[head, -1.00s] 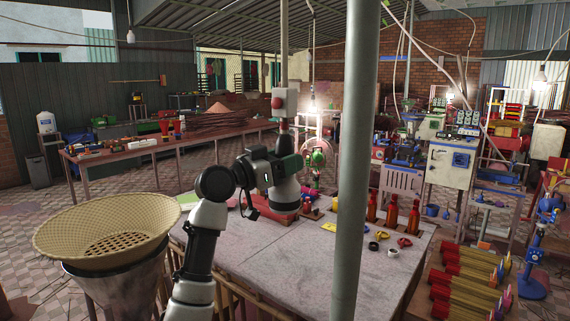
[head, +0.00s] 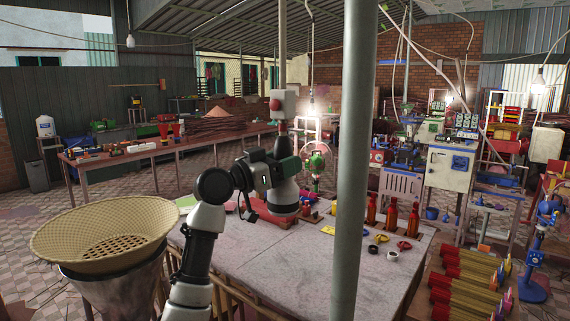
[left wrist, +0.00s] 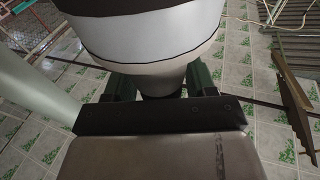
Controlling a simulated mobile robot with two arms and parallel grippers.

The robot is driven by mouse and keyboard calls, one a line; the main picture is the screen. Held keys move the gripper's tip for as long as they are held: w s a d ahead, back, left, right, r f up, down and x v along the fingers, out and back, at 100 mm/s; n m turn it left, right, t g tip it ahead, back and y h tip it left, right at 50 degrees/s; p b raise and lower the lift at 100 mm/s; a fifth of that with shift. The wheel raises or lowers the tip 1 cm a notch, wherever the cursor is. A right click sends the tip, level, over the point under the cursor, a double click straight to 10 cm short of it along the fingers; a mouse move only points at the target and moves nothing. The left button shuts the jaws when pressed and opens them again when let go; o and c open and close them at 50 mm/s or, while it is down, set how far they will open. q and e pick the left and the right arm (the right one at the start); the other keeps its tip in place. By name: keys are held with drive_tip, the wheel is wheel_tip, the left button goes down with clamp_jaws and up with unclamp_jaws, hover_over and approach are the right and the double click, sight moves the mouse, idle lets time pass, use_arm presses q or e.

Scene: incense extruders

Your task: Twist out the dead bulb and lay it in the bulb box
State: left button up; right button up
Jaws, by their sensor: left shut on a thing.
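My left gripper (head: 288,166) is above the worktable in the head view. In the left wrist view its two dark green fingers (left wrist: 160,86) are shut on the dark narrow neck of a white, rounded body, which looks like the bulb (left wrist: 145,45). The body widens away from the fingers and has a dark band; its far end is out of frame. A white box with a red knob (head: 285,104) shows on the pole just above the gripper. I cannot tell whether the bulb touches any socket. I cannot single out the bulb box. My right gripper is not in view.
A thick grey pole (head: 353,150) stands right of my arm. The worktable (head: 290,258) has a bare front and bottles (head: 392,213) at its right. A woven basket (head: 60,240) is at left. Hanging bulbs include an unlit one (head: 130,41) and a lit one (head: 315,107).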

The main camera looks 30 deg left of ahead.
use_arm(q)
drive_tip(key=shift+w+d+f, duration=0.1)
drive_tip(key=shift+d+f, duration=0.05)
drive_tip(key=shift+f, duration=0.5)
drive_tip(key=o, duration=0.5)
drive_tip(key=shift+c, duration=0.2)
drive_tip(key=o, duration=0.5)
drive_tip(key=shift+r, duration=0.15)
drive_tip(key=shift+c, duration=0.2)
drive_tip(key=shift+s+r, duration=0.15)
drive_tip(key=shift+s, duration=0.05)
